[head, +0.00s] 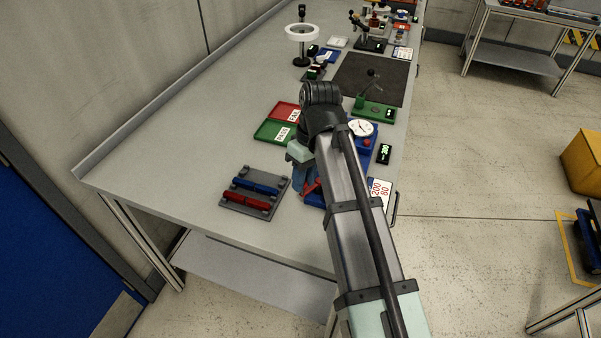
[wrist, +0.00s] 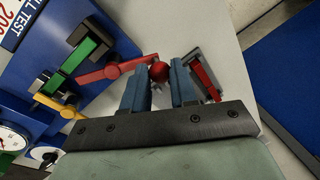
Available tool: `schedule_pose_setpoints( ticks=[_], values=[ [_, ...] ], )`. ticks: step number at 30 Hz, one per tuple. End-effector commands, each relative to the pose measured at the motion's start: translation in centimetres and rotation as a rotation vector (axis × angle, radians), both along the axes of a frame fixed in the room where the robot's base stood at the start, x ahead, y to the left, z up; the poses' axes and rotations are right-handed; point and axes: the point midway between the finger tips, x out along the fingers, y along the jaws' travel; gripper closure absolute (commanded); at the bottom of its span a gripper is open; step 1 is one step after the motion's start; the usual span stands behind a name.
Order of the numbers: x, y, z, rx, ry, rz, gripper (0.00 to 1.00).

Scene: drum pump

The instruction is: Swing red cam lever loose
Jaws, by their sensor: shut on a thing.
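The red cam lever (wrist: 127,66) shows in the wrist view as a flat red bar with a round red knob (wrist: 158,71) at its end. My gripper (wrist: 159,78) has its two blue fingers on either side of the knob and is shut on it. The lever runs left from the knob to the blue test stand (wrist: 35,62), beside a black clamp holding a green block (wrist: 82,60). In the head view a bit of the red lever (head: 312,187) shows beside my arm. My arm hides most of the stand there.
A yellow lever (wrist: 57,105) and a dial gauge (wrist: 12,139) are on the stand. A grey rack (head: 256,190) with a red and a blue bar lies close by on the left. Red and green trays (head: 274,131) lie behind. The left part of the bench (head: 180,150) is clear.

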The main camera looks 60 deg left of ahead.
Motion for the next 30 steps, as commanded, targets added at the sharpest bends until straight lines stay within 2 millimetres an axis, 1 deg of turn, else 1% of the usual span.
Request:
schedule_pose_setpoints(
  ticks=[6,12,21,30],
  values=[
    [0.3,-0.8,0.0,-0.001,0.000,0.147,1.00],
    [0.6,-1.2,0.0,-0.001,0.001,0.234,1.00],
    [0.7,-1.4,0.0,-0.002,0.000,0.284,1.00],
    [0.8,-1.5,0.0,-0.002,-0.001,0.285,1.00]
  ],
)
